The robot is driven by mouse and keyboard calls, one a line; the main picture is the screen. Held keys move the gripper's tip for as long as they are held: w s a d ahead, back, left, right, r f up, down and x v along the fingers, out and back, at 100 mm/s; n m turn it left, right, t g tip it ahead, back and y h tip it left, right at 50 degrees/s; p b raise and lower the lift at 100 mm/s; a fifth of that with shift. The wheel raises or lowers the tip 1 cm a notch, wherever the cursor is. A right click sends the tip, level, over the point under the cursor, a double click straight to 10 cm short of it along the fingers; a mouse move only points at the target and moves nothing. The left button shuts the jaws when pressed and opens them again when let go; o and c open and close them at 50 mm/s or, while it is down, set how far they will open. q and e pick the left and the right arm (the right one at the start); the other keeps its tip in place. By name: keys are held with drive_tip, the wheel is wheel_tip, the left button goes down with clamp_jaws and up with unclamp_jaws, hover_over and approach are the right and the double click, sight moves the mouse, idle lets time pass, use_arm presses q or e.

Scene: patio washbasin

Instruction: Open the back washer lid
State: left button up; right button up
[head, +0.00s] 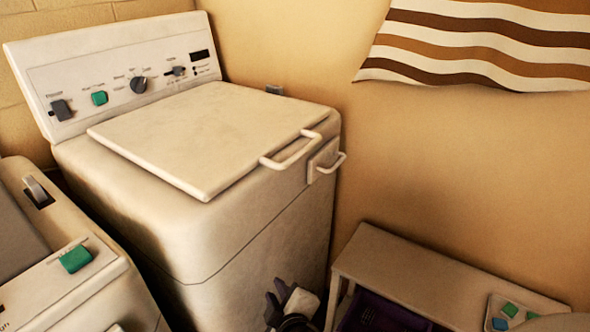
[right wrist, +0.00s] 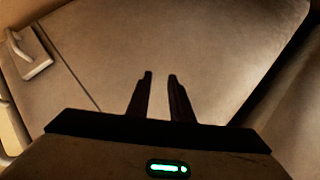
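The back washer (head: 230,220) is a cream, worn machine against the wall. Its lid (head: 210,130) lies flat and closed on top, with a bar handle (head: 290,151) at its right edge. My right gripper (head: 276,298) is low beside the washer's body, well below the lid handle. In the right wrist view, its two dark fingers (right wrist: 160,77) stand apart with nothing between them, facing the washer's plain panel (right wrist: 190,40). My left gripper is not in view.
A second bar handle on a bracket (head: 325,162) sits on the washer's side, just below the lid handle; a handle also shows in the right wrist view (right wrist: 28,55). Another machine (head: 80,290) stands front left. A low bench (head: 430,270) stands right. Striped cloth (head: 480,45) hangs above.

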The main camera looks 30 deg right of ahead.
drive_tip(key=w+d+r+m+t+h+b, duration=0.1)
drive_tip(key=w+d+r+h, duration=0.15)
drive_tip(key=r, duration=0.35)
drive_tip(key=w+d+r+t+h+b, duration=0.1)
drive_tip(key=w+d+r+h, duration=0.15)
drive_tip(key=r, duration=0.35)
drive_tip(key=m+h+b, duration=0.2)
drive_tip(key=m+h, duration=0.2)
drive_tip(key=h, duration=0.3)
approach(304, 148)
drive_tip(key=x, duration=0.3)
drive_tip(key=p+x, duration=0.1)
drive_tip(key=x, duration=0.5)
drive_tip(key=shift+f+p, duration=0.3)
drive_tip(key=shift+f, duration=0.05)
drive_tip(key=shift+w+d, duration=0.35)
drive_tip(key=shift+d, duration=0.05)
clamp_jaws()
